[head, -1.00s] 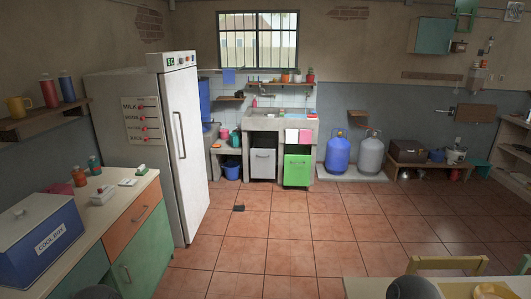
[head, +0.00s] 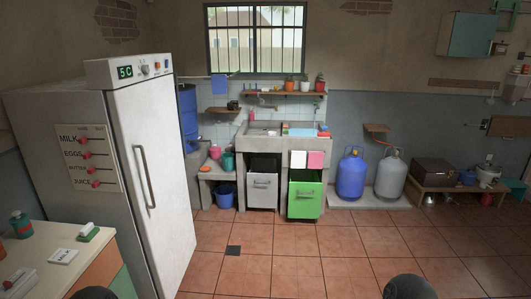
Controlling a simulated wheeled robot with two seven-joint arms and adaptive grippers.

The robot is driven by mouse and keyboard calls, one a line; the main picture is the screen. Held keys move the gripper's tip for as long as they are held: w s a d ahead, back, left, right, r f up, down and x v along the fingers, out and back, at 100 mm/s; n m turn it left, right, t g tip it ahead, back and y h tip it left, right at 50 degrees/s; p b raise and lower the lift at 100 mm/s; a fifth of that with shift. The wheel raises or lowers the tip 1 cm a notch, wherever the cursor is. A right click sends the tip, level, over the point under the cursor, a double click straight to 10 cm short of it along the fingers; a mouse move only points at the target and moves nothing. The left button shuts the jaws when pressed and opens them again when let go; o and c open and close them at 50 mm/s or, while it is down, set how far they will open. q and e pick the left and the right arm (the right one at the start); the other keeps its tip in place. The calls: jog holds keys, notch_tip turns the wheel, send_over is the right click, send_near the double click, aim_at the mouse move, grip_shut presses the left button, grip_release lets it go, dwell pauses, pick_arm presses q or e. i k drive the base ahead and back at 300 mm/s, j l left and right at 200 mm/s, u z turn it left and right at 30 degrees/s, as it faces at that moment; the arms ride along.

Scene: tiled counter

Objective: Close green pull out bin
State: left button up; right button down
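The green pull-out bin (head: 305,199) sits under the right part of the concrete sink counter (head: 284,144). Its front stands forward of the counter, and a dark opening shows above it, so it is pulled out. A small handle shows on its front. Pink and white cloths hang from the counter edge above it. Neither gripper shows in the head view. Only dark rounded parts of my own arms show at the bottom edge.
A grey bin (head: 263,189) is left of the green one. A blue gas cylinder (head: 351,174) and a grey one (head: 391,175) stand to the right. The white fridge (head: 150,175) and a counter (head: 50,268) are at the left. The tiled floor (head: 300,260) ahead is clear.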

aim_at(304, 188)
jog(key=i, duration=4)
jog(key=i+z, duration=0.2)
jog(key=i, duration=0.25)
jog(key=i+j+z, duration=0.15)
jog(key=i, duration=0.35)
